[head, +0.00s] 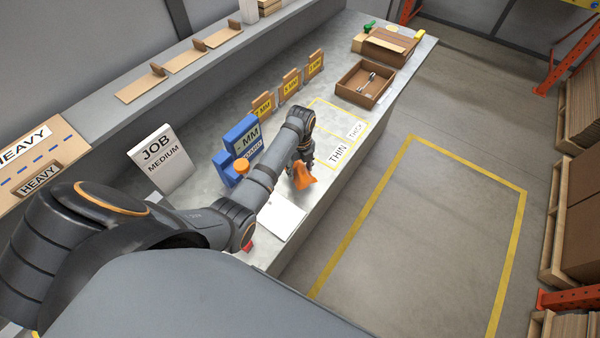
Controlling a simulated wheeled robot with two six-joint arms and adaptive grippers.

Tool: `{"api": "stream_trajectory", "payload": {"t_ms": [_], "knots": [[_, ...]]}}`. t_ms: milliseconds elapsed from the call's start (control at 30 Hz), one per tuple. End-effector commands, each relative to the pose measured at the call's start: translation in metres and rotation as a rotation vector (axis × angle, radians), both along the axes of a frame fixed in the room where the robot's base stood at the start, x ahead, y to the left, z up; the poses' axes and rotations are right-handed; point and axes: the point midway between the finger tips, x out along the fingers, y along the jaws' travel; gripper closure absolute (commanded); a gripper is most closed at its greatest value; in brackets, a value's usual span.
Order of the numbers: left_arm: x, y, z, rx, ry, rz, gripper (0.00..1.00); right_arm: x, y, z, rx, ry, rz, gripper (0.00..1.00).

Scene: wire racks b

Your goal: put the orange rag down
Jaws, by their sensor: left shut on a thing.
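The orange rag (303,177) hangs bunched below my left gripper (301,162) in the head view. The gripper is shut on it, near the front edge of the grey bench (232,108). My wrist hides part of the jaws and the upper part of the rag. I cannot tell whether the rag's lower end touches the bench. My right gripper is not in view.
White paper (281,217) lies left of the rag. A blue stand (238,150), a JOB MEDIUM sign (160,160) and yellow-labelled wooden holders (290,83) stand behind. A brown tray (364,84) holds metal parts. The yellow-outlined THIN/THICK area (335,122) looks clear.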

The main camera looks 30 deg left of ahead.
Motion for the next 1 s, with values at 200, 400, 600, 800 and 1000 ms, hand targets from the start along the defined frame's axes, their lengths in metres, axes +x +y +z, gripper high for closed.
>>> {"api": "stream_trajectory", "payload": {"t_ms": [200, 400, 600, 800, 1000], "knots": [[0.005, 0.003, -0.007, 0.000, -0.001, 0.000, 0.90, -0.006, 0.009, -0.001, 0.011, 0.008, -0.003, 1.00], [0.007, 0.004, -0.034, 0.000, 0.004, -0.001, 0.90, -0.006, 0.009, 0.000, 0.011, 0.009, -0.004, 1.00], [0.007, 0.004, -0.042, -0.001, -0.001, -0.001, 0.90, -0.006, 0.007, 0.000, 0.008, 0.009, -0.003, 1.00], [0.007, 0.004, -0.045, 0.000, 0.000, -0.001, 0.90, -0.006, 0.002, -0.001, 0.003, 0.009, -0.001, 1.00], [0.007, 0.004, -0.044, 0.000, 0.000, -0.001, 0.22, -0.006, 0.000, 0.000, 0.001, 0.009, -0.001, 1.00]]}}
